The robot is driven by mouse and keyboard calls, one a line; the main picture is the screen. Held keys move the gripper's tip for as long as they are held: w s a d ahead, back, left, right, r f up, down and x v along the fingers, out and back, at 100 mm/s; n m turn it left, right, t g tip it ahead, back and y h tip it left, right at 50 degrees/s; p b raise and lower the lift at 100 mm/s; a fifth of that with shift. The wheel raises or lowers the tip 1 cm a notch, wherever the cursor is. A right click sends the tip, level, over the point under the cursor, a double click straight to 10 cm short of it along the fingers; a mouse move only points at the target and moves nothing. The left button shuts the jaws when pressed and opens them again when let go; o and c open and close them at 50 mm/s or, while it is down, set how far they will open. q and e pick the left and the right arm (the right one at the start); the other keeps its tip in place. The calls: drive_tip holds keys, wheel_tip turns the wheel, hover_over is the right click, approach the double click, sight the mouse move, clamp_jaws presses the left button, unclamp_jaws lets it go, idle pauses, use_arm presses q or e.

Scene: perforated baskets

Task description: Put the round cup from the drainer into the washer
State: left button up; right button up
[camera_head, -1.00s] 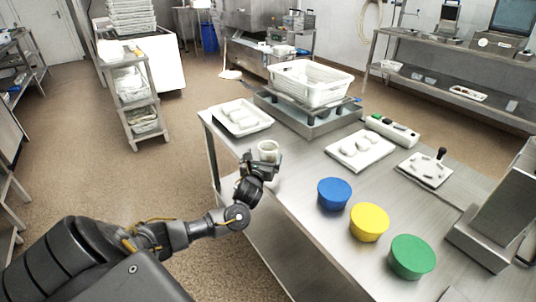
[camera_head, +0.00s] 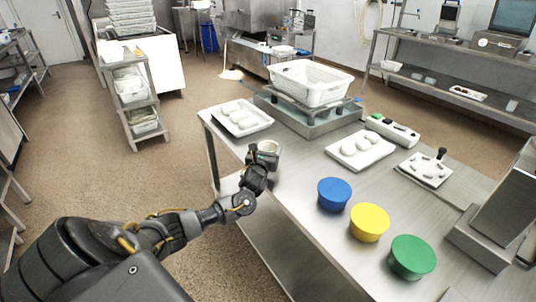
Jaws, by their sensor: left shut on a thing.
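A pale round cup (camera_head: 268,147) is at the left edge of the steel table (camera_head: 290,180), upright as far as I can see. My left gripper (camera_head: 262,158) is shut on it from the near side and hides its lower part. I cannot tell whether the cup touches the table or is just above it. A white perforated basket (camera_head: 311,83) sits over a steel basin (camera_head: 310,118) at the back of the table. My right gripper is not in view.
A white tray with pale items (camera_head: 242,118) lies behind the cup. Another such tray (camera_head: 361,149) is at the table's middle. Blue (camera_head: 334,194), yellow (camera_head: 369,222) and green (camera_head: 412,257) round blocks stand along the near side. Bare tabletop lies between cup and blocks.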

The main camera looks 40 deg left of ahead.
use_arm(q)
drive_tip(key=shift+c, duration=0.4)
drive_tip(key=shift+r, duration=0.2)
drive_tip(key=r, duration=0.3)
drive_tip(key=shift+s+r, duration=0.4)
drive_tip(key=s+r, duration=0.8)
drive_tip(key=s, duration=0.5)
drive_tip(key=shift+d+r+p, duration=0.35)
drive_tip(key=shift+d+p, duration=0.05)
drive_tip(key=shift+d, duration=0.05)
